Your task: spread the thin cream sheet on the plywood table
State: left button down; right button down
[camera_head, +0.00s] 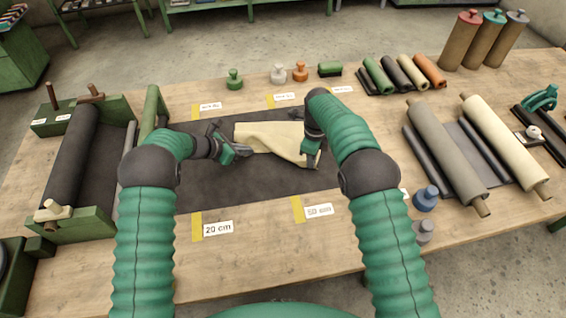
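The thin cream sheet (265,136) lies creased and partly folded over a dark mat (270,185) on the plywood table (265,250). Its right part is wrinkled and drawn towards my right gripper. My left gripper (236,152) is at the sheet's left edge, low over the mat. My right gripper (312,152) is at the sheet's right end and hides part of it. At this size I cannot tell whether the fingers of either gripper are closed on the cloth.
A green roll stand (72,225) with a dark roll (74,155) is at the left. Grey (446,148) and cream (503,142) rolls lie at the right. Small weights (300,72) and short rolls (411,72) line the back. A blue weight (426,198) stands near my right arm.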

pick_arm(q)
jog(key=shift+s+f, duration=0.1)
jog(key=shift+f, duration=0.05)
